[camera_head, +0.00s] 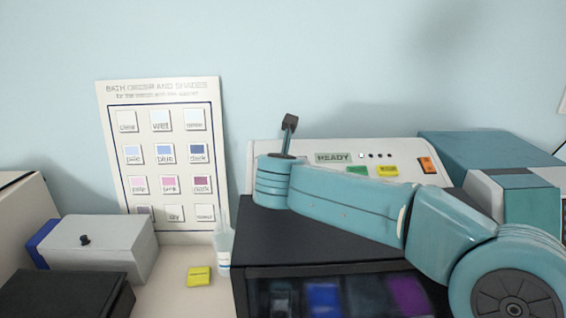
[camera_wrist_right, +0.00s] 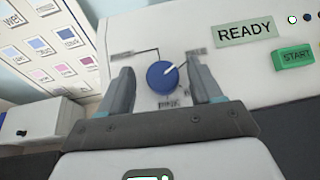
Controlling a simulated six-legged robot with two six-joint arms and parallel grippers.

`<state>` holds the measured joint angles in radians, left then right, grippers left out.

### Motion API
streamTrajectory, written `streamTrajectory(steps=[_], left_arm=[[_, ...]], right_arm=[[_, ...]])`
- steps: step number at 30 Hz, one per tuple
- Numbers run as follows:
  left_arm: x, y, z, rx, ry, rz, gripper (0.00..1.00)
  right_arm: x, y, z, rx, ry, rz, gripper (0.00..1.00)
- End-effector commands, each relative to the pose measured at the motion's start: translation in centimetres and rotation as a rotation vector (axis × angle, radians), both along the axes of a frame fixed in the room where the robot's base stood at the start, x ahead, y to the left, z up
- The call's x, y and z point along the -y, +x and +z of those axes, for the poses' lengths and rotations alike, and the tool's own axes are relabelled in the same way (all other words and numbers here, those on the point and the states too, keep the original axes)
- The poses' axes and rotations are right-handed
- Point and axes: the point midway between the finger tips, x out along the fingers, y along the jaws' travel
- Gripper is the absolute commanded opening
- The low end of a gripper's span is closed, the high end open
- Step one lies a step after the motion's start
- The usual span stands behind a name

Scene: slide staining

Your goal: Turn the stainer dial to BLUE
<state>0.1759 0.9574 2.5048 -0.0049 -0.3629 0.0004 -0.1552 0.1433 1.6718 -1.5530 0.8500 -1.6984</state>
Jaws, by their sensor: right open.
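The stainer dial (camera_wrist_right: 162,77) is a round blue knob on the white front panel (camera_wrist_right: 232,75) in the right wrist view. Its white pointer line points up and to the right, towards a small label (camera_wrist_right: 196,54). Another label sits upper left and one below; their words are too blurred to read surely. My right gripper (camera_wrist_right: 160,80) is open, with one finger on each side of the dial and visible gaps between. In the head view my right arm hides the dial. My left gripper is not in view.
A READY display (camera_head: 333,157), a green START button (camera_wrist_right: 293,58), a yellow button (camera_head: 387,171) and an orange switch (camera_head: 427,165) are on the panel. A shade chart (camera_head: 160,240) stands left. A grey box (camera_head: 100,240) and yellow block (camera_head: 199,276) sit on the bench.

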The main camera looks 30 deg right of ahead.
Motion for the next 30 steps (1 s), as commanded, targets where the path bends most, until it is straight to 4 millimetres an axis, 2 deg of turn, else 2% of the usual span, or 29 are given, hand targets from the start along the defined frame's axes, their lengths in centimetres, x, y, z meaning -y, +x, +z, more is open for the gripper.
streamTrajectory(steps=[8, 13, 23, 30], left_arm=[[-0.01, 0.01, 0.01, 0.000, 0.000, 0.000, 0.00], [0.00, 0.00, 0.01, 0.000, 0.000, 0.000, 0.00], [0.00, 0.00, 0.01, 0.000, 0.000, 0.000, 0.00], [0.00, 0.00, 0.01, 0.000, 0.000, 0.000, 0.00]], right_arm=[[0.13, 0.17, -0.08, 0.000, 0.000, 0.000, 0.64], [0.14, 0.16, -0.07, 0.000, 0.000, -0.001, 0.09], [0.03, 0.21, -0.14, 0.003, 0.007, -0.025, 0.08], [-0.08, 0.34, -0.11, 0.028, 0.046, -0.144, 0.08]])
